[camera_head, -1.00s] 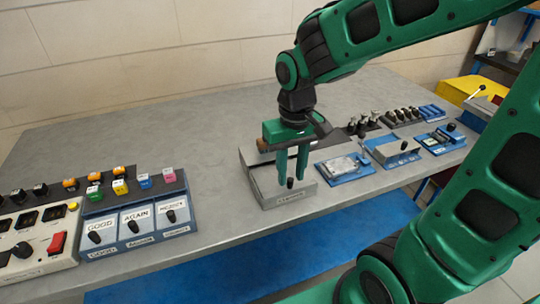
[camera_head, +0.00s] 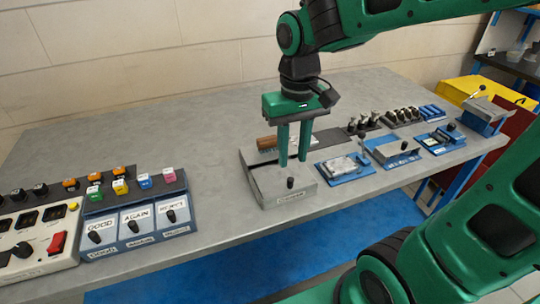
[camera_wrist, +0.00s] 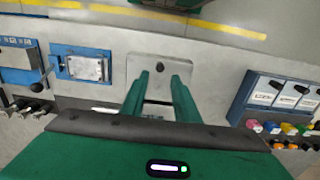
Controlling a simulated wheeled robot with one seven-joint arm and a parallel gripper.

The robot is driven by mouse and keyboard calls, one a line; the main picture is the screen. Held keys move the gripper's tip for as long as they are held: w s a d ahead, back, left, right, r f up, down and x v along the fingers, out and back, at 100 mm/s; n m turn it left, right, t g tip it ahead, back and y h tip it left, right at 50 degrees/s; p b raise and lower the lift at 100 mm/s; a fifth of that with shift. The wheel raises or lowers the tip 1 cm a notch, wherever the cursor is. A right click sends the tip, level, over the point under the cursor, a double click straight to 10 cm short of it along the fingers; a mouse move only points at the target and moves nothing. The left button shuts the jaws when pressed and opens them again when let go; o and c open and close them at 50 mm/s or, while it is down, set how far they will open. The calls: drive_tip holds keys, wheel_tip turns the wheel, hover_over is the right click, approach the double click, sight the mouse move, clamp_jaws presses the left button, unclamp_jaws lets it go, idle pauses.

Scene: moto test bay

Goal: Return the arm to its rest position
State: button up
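My gripper (camera_head: 293,161) is above the grey box (camera_head: 271,193) with the small black knob (camera_head: 290,182), in the middle of the bench. Its two green fingers point down with a gap between them and hold nothing. In the wrist view the gripper (camera_wrist: 160,80) also shows its fingers apart, with the grey box (camera_wrist: 160,68) beyond them. My green arm comes in from the upper right of the head view. The fingertips look a little above the box top.
A switch panel (camera_head: 140,240) with coloured blocks stands at the left. Blue trays (camera_head: 344,168) and a row of dark fittings (camera_head: 397,115) lie to the right. A brown cylinder (camera_head: 266,142) lies behind the box. The bench top (camera_head: 150,130) is clear at the back left.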

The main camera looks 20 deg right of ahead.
drive_tip(key=s+d+f+m, duration=0.3)
drive_tip(key=s+d+m, duration=0.3)
drive_tip(key=s+d, duration=0.8)
drive_tip(key=d, duration=0.3)
drive_tip(key=shift+s+d, duration=0.2)
drive_tip(key=shift+w+f, duration=0.25)
drive_tip(key=shift+w, duration=0.4)
